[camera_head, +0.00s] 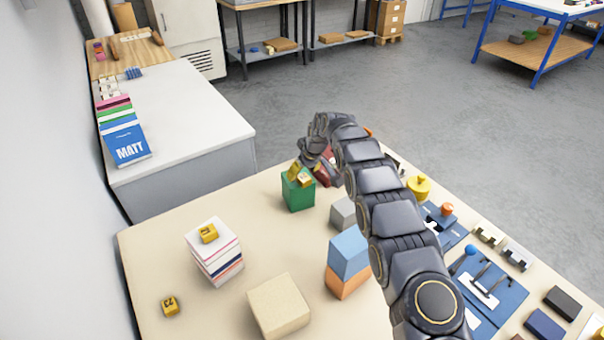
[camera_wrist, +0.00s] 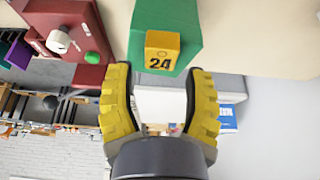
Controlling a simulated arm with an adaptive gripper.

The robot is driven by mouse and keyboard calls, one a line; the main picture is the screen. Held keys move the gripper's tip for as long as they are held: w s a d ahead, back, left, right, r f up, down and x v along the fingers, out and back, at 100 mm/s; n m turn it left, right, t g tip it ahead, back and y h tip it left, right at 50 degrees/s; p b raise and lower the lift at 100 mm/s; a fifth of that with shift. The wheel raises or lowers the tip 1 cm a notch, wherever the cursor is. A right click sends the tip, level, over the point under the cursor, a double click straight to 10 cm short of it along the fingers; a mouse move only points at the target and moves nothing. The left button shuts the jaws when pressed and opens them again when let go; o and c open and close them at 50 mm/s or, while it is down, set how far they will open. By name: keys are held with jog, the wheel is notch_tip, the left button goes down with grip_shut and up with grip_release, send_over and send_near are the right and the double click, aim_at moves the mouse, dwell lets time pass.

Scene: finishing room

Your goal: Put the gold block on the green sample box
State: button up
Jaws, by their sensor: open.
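The green sample box (camera_head: 298,194) stands on the beige table, and it also fills the upper middle of the wrist view (camera_wrist: 165,15). A small gold block marked 24 (camera_wrist: 161,52) appears to rest on top of the box; it also shows in the head view (camera_head: 304,180). My gripper (camera_wrist: 160,76) has its yellow fingers spread wide on either side, with the block just beyond the fingertips and clear space beside it. In the head view, my gripper (camera_head: 300,172) is right at the top of the green box. Whether the block's far side is fully supported is hidden.
Another gold block (camera_head: 208,233) lies on a stack of sample cards, and one marked 23 (camera_head: 170,305) lies on the table. A cream block (camera_head: 279,306), a grey block (camera_head: 343,213) and a blue-orange stack (camera_head: 348,256) stand nearby. A red object (camera_wrist: 68,35) is beside the box.

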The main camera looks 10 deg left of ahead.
jog(key=v, duration=1)
jog(key=shift+r, duration=0.25)
jog(key=shift+d, duration=0.15)
jog(key=s+d+r+m+g+h, duration=0.1)
jog(key=s+d+r+m, duration=0.2)
jog(key=s+d+r, duration=0.35)
jog(key=s+d+r+m+g+h, duration=0.1)
jog(key=s+d+r+m+h, duration=0.15)
jog(key=s+d, duration=0.75)
jog(key=s+d+m+g, duration=0.1)
jog(key=s, duration=1.4)
jog(key=s+d+m+g, duration=0.1)
jog(key=s+d+m, duration=0.1)
jog(key=s, duration=1.3)
jog(key=shift+d+f+g, duration=0.15)
jog(key=shift+d+g, duration=0.2)
jog(key=shift+g, duration=0.05)
jog(key=shift+s+a+f+m, duration=0.1)
jog(key=shift+m, duration=0.15)
